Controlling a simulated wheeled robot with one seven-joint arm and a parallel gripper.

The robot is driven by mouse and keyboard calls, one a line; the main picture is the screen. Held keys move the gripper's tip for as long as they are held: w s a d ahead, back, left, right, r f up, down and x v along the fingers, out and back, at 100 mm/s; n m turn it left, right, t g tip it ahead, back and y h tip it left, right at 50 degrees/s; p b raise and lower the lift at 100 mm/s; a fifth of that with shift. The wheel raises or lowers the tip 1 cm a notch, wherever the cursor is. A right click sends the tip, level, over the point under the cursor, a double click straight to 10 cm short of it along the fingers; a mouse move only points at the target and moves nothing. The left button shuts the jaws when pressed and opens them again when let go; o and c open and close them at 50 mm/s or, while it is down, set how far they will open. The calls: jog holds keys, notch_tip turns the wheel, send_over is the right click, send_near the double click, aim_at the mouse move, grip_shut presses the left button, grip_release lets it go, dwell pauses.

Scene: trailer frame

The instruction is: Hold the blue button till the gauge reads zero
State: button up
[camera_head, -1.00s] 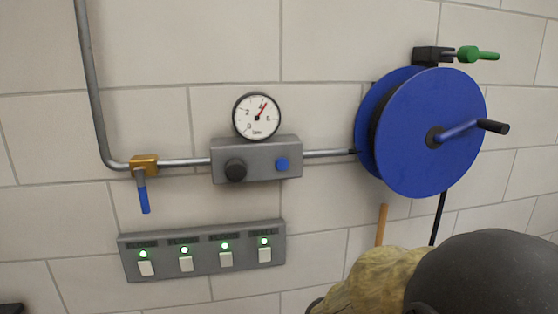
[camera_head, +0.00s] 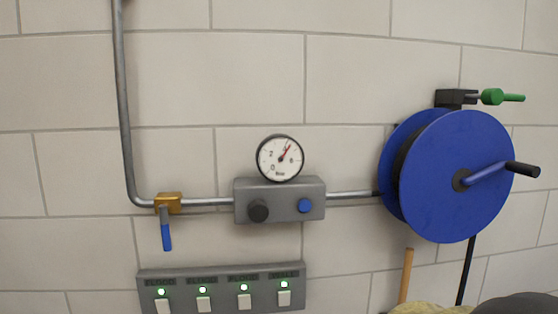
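The blue button (camera_head: 305,205) is on the right of the front of a grey box (camera_head: 279,188) on the wall pipe. The round gauge (camera_head: 280,158) stands on top of the box. Its red needle points up and to the right, between the 2 and the 6, well away from the 0 at lower left. A black knob (camera_head: 258,211) is on the left of the box. Nothing touches the button. My gripper is not in view.
A brass valve with a blue lever (camera_head: 166,237) hangs on the pipe at left. A panel of switches with green lights (camera_head: 224,290) is below. A blue hose reel (camera_head: 460,180) with a crank stands out at right, a green nozzle (camera_head: 495,97) above it.

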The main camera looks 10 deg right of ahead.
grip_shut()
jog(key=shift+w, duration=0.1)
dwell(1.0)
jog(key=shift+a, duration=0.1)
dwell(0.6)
